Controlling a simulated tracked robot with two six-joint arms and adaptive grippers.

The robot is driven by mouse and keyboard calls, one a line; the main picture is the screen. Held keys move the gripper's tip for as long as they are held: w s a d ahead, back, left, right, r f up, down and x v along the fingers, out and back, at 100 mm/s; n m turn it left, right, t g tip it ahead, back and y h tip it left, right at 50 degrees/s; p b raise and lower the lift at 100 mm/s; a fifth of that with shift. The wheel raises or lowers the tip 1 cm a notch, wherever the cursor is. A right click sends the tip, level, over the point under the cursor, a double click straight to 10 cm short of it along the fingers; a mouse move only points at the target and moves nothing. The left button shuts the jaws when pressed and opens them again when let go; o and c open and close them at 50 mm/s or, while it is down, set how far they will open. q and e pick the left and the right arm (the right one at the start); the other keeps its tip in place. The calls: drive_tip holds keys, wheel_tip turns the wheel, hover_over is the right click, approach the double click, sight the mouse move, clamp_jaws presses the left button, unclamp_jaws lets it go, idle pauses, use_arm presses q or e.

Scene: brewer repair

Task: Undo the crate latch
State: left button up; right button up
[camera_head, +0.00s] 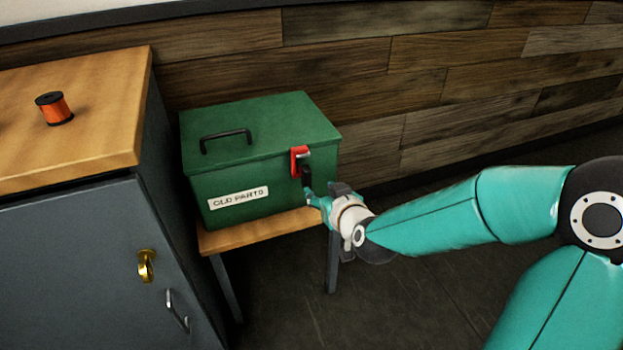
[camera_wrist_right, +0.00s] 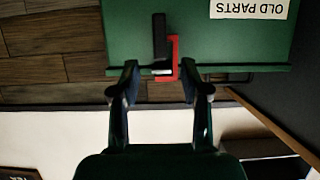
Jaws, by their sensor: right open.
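The green crate (camera_head: 255,150) with an "OLD PARTS" label stands closed on a small wooden stand. Its red and black latch (camera_head: 300,160) is on the front face near the right end. My right gripper (camera_head: 309,194) is at the crate's front, just below the latch. In the right wrist view, the latch (camera_wrist_right: 174,55) lies between the two fingertips of the open gripper (camera_wrist_right: 159,70), which is upside down to the crate. I cannot tell whether a finger touches the latch. My left gripper is not in view.
A grey cabinet (camera_head: 90,260) with a wooden top (camera_head: 90,120) stands close on the left, with a brass lock (camera_head: 146,265) and a handle. An orange spool (camera_head: 54,108) sits on top. A plank wall is behind. The floor to the right is free.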

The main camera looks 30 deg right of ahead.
sight(309, 181)
drive_tip(key=b+x, duration=0.1)
drive_tip(key=x, duration=0.8)
clamp_jaws()
